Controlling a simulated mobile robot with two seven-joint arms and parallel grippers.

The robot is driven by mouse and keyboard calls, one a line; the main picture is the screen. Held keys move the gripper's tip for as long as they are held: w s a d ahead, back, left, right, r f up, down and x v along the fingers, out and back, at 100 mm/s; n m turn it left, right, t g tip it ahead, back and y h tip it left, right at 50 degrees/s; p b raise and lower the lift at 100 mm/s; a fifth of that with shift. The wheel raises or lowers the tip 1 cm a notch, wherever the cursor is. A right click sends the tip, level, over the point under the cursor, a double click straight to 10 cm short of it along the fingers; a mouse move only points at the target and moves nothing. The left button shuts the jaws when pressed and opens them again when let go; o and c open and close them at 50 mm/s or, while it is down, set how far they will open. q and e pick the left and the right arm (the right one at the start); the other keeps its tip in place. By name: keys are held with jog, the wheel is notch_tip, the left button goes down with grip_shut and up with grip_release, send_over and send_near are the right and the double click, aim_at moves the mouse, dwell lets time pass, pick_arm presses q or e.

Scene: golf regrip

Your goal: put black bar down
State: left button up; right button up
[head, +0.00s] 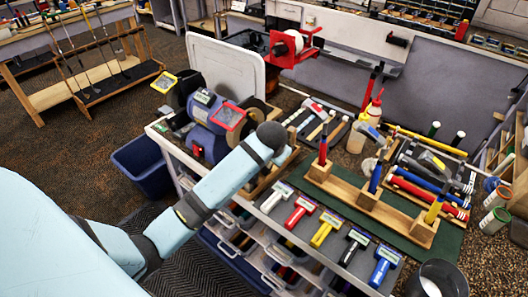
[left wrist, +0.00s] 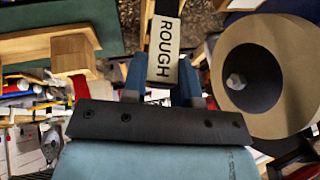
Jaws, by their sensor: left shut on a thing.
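In the left wrist view, the black bar (left wrist: 146,15) carries a pale label reading "ROUGH". My left gripper (left wrist: 162,78) is shut on it, with one blue finger on each side. The bar points away from the palm, and its lower end is hidden between the fingers. In the head view, my left arm reaches over the bench beside the blue bench grinder (head: 213,122). Its wrist covers the fingers and the bar there. My right gripper is in neither view.
A round grinder wheel (left wrist: 268,75) is close to the right of the bar in the left wrist view. A wooden rack (head: 370,200) stands on the green mat (head: 420,250). Several coloured-handled tools line the bench front. A tray of bars (head: 337,137) lies behind my wrist.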

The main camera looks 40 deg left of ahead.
pick_arm(q)
jog(key=a+h+p, duration=0.2)
jog(key=a, duration=0.1)
jog(key=shift+w+a+n+h, duration=0.1)
jog(key=shift+a+n+h, duration=0.2)
jog(key=shift+h, duration=0.1)
jog(key=shift+f+h+p, duration=0.3)
jog(key=shift+f, duration=0.75)
jog(key=o, duration=0.9)
jog(key=shift+o, duration=0.2)
jog(key=b+v, duration=0.1)
jog(key=v, duration=1.1)
jog(key=shift+b, duration=0.35)
